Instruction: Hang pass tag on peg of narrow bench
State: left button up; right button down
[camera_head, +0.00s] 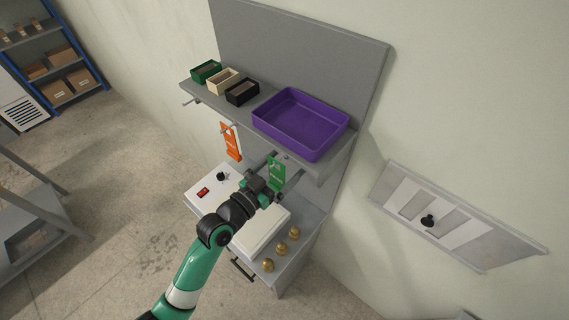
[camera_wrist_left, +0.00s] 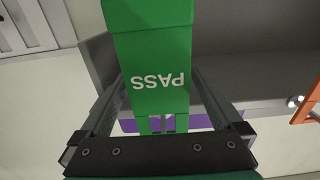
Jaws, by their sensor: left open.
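The green pass tag (camera_head: 277,172) is upright at the front of the narrow bench's shelf, below the purple tray. In the left wrist view the tag (camera_wrist_left: 150,50) fills the space between the two fingers, its white PASS lettering upside down. My left gripper (camera_head: 267,187) is open, with one finger on each side of the tag. Pegs stick out from the shelf's front edge, one (camera_head: 296,177) just right of the tag. Whether the tag's hook sits on a peg is hidden. My right gripper is not in view.
An orange tag (camera_head: 230,142) hangs on a peg to the left. On the shelf (camera_head: 330,155) are a purple tray (camera_head: 300,122) and green, cream and black bins (camera_head: 242,92). Below are a white box (camera_head: 262,236) and several brass knobs (camera_head: 281,249). A wall panel (camera_head: 450,218) is at right.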

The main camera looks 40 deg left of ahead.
pick_arm(q)
jog(key=s+b, duration=0.2)
jog(key=s, duration=0.9)
jog(key=shift+s+d, duration=0.3)
jog(key=shift+d, duration=0.15)
